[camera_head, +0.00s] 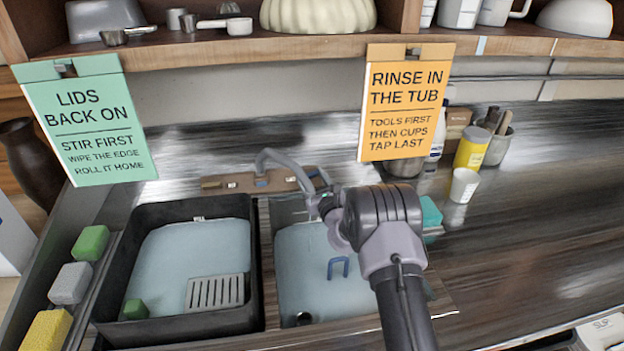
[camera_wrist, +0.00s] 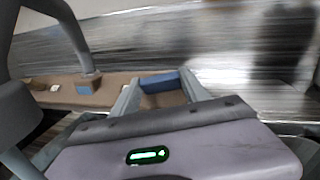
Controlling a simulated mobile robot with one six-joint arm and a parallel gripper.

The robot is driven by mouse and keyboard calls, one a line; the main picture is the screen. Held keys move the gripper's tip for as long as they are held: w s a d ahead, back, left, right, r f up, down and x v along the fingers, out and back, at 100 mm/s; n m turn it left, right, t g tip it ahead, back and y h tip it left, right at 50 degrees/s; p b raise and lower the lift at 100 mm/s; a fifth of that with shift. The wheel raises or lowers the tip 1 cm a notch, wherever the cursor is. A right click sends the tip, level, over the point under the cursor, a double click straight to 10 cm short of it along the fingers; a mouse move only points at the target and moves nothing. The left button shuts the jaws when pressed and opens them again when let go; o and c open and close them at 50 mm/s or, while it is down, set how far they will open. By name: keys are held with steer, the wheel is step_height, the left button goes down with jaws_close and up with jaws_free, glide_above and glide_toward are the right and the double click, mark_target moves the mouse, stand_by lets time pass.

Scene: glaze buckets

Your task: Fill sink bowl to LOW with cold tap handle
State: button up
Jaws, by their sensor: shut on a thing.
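The sink bowl (camera_head: 300,262) is the right basin in the head view, with pale blue water or a pale blue floor; I cannot tell its level. A blue U-shaped piece (camera_head: 338,267) shows in it. The tap's brown base (camera_head: 236,183) stands behind the basins, with a grey curved spout (camera_head: 283,158). The cold tap handle (camera_wrist: 160,82) is the blue piece between my fingers in the wrist view. My gripper (camera_head: 318,192) is shut on it, and the fingers show in the wrist view (camera_wrist: 160,93). My arm hides part of the bowl's right side.
A black tub (camera_head: 255,290) at left holds pale liquid, a grate (camera_head: 215,292) and a green block (camera_head: 135,309). Several sponges (camera_head: 70,283) lie along its left. Two hanging signs (camera_head: 88,125) (camera_head: 405,108) flank the tap.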

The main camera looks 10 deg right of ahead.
steer(key=m+h, duration=0.3)
steer(key=shift+a+r+t+p, duration=0.1)
steer(key=shift+a+t+p, duration=0.15)
steer(key=shift+t+p, duration=0.1)
steer(key=shift+d+m+h, duration=0.1)
steer(key=shift+m+h, duration=0.4)
steer(key=shift+m, duration=0.1)
steer(key=o, duration=1.4)
steer(key=shift+s, duration=0.1)
steer(key=s+p, duration=0.1)
steer(key=s, duration=0.3)
steer(key=s+p, duration=0.1)
steer(key=s, duration=0.3)
steer(key=s+p, duration=0.1)
steer(key=s, duration=0.3)
steer(key=shift+f, duration=0.4)
steer(key=shift+w, duration=0.1)
